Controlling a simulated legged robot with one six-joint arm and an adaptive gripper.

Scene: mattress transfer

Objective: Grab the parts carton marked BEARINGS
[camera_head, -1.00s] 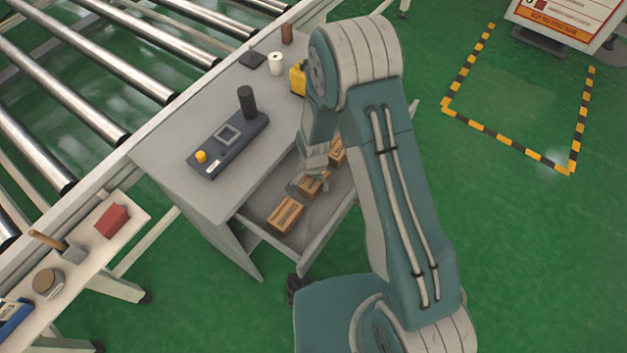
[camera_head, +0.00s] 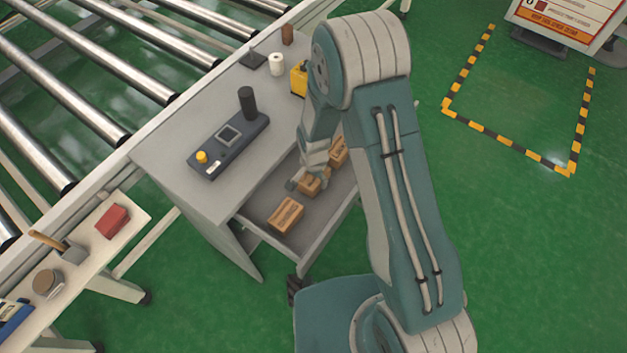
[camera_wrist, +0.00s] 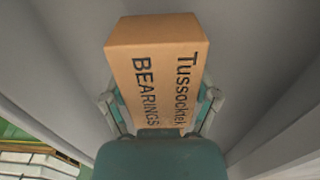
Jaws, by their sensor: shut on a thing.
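The carton marked BEARINGS (camera_wrist: 158,65) is a brown box with "Tussocktek BEARINGS" in black print, filling the middle of the wrist view. My gripper (camera_wrist: 160,105) has a finger on either side of it and is shut on it. In the head view the held carton (camera_head: 311,186) is the middle one of three in the open drawer (camera_head: 268,236), partly hidden by my gripper (camera_head: 308,182). I cannot tell whether it is clear of the drawer floor.
Other cartons lie in the drawer, one nearer (camera_head: 285,215) and one farther (camera_head: 339,151). The grey cabinet top (camera_head: 185,120) holds a control box (camera_head: 228,145) with a black post. A roller conveyor (camera_head: 85,80) runs behind.

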